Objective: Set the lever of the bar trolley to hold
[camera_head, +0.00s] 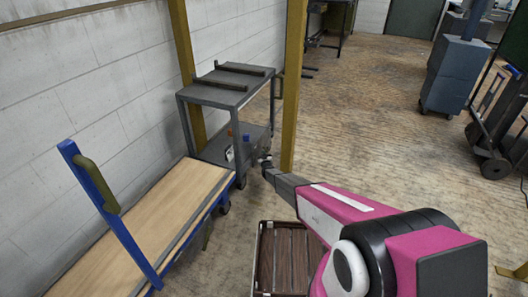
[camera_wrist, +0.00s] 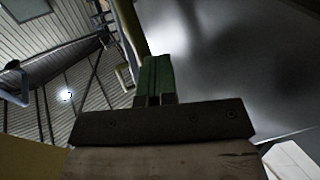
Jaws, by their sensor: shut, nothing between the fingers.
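A grey two-shelf trolley (camera_head: 222,94), which looks like the bar trolley, stands by the wall with two dark bars on its top. I cannot make out its lever or the lever's setting. My gripper (camera_head: 265,161) is small and dark in the head view, low beside the right end of the lower shelf; I cannot tell whether it touches anything. In the wrist view, what look like my gripper's green fingers (camera_wrist: 156,75) are together, with nothing between them. A large grey surface (camera_wrist: 235,65) fills the right of that view.
Small orange, blue and white items (camera_head: 238,143) are on the lower shelf. A yellow post (camera_head: 292,85) stands right of the trolley. A wooden flatbed cart (camera_head: 150,225) with a blue handle is at left; a slatted crate (camera_head: 283,258) is in front.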

